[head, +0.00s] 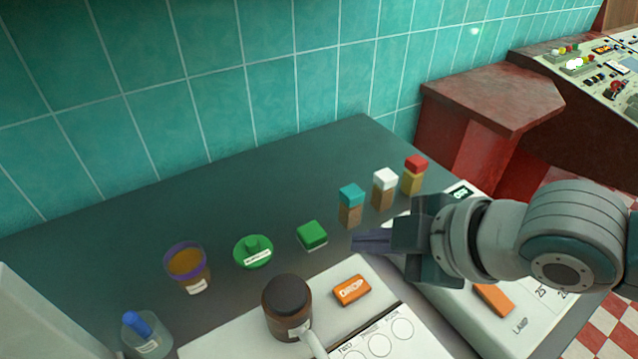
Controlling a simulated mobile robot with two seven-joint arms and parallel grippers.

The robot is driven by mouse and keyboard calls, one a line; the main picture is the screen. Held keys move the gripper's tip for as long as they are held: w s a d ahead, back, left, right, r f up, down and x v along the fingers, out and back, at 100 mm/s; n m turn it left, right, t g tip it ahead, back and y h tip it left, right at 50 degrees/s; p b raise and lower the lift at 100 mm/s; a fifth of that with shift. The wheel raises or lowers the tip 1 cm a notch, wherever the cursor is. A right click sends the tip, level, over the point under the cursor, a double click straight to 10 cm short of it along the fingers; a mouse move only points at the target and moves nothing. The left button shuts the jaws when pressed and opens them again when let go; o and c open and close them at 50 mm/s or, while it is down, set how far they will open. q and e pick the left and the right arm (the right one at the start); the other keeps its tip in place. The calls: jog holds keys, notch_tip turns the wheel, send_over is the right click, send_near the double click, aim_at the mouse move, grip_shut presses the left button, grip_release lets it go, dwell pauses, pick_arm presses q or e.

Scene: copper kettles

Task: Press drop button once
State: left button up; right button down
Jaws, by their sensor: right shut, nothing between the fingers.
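The orange drop button (352,290), labelled "DROP", sits on the white panel (330,277) at the lower middle of the head view. My right gripper (356,242) comes in from the right with its fingers shut and empty. In the picture its fingertips are just above and beyond the button, apart from it. I cannot tell their exact height over the counter. My left gripper is not in view.
A brown pot with a dark lid (287,308) stands left of the button. A green block (312,235), a green lid (253,252), a purple-rimmed cup (187,268) and several capped jars (384,188) stand behind. A second panel (520,320) with an orange button lies right.

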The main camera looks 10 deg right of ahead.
jog(key=b, duration=0.6)
send_over(359, 292)
notch_tip(359, 292, down, 7)
jog(key=shift+f, duration=0.1)
pick_arm(q)
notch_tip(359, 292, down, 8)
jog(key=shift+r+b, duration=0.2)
jog(key=shift+b, duration=0.25)
pick_arm(e)
jog(key=shift+f, duration=0.4)
dwell(0.4)
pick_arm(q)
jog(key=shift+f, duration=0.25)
pick_arm(e)
jog(key=shift+f, duration=0.4)
pick_arm(q)
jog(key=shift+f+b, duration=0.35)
jog(key=shift+b, duration=0.25)
pick_arm(e)
jog(key=shift+f, duration=0.5)
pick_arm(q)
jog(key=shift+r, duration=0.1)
pick_arm(e)
jog(key=shift+r, duration=0.15)
pick_arm(q)
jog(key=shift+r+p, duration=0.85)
jog(key=shift+p, duration=0.1)
pick_arm(e)
jog(key=shift+r, duration=0.75)
